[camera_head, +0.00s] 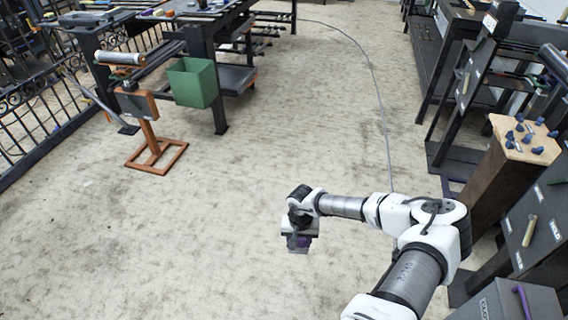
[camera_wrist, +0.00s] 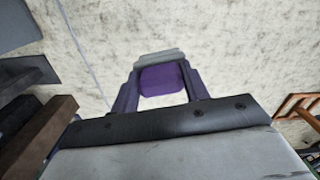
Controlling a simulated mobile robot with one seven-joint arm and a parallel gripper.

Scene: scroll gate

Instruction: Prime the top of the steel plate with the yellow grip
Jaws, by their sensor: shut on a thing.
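My gripper (camera_head: 299,243) hangs over open floor in the middle of the head view, pointing down. In the wrist view its two fingers (camera_wrist: 161,90) are shut on a purple block (camera_wrist: 162,80) with a pale grey edge (camera_wrist: 158,56) beyond it. A dark grey plate (camera_head: 138,104) is on an orange stand (camera_head: 149,140) at the left, well away from my gripper. A grey cylinder (camera_head: 125,58) shows above that plate. I cannot make out for sure which plate has a yellow grip.
A green bin (camera_head: 193,82) hangs by the dark workbench at the upper left. Black iron railings (camera_head: 50,105) line the left. A wooden block with several blue knobs (camera_head: 523,137) and grey cabinets (camera_head: 542,225) stand close on the right. The central floor is clear except for a thin cable (camera_head: 376,85).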

